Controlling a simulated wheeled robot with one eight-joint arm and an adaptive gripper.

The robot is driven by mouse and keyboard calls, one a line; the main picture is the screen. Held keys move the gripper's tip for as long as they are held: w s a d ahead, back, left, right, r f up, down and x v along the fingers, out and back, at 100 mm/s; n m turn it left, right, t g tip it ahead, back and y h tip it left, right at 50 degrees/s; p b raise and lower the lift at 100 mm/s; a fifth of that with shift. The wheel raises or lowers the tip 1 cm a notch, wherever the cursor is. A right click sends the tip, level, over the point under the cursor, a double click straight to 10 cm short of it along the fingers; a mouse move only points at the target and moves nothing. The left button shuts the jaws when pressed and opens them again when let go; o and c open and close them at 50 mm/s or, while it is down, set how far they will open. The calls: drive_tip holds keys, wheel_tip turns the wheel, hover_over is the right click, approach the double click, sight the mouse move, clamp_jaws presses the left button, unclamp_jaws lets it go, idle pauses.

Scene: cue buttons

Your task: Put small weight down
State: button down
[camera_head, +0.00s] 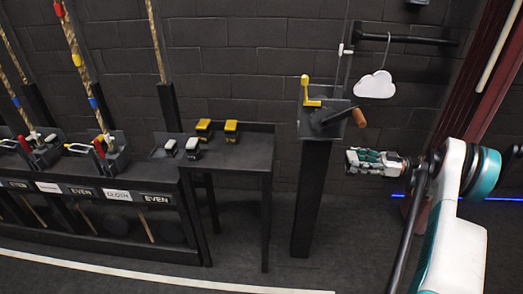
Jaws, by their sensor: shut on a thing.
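My gripper (351,160) is at the right of the head view, pointing left, in the air to the right of the dark pedestal. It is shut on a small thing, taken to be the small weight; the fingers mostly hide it. On the small black table (240,157) stand two dark blocks with yellow tops (203,127) (231,130) at the back. Two smaller blocks with pale tops (170,146) (193,147) stand at its front left. My gripper is well to the right of this table and apart from it.
A pedestal (312,200) with a yellow lever and an orange-handled crank stands between table and gripper. A white cloud (375,85) hangs from a black bar above. A long rack (90,190) with ropes and levers is at left. The table's front right is bare.

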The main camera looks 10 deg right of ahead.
drive_tip(key=x, duration=3.6)
drive_tip(key=shift+a+r, duration=0.1)
drive_tip(key=shift+a, duration=0.15)
drive_tip(key=shift+w+f, duration=0.1)
drive_tip(key=shift+f, duration=0.2)
drive_tip(key=c, duration=0.6)
unclamp_jaws()
drive_tip(key=shift+f, duration=0.1)
drive_tip(key=shift+o, duration=0.2)
drive_tip(key=shift+d, duration=0.1)
drive_tip(key=p+v, duration=0.4)
drive_tip(key=v, duration=0.8)
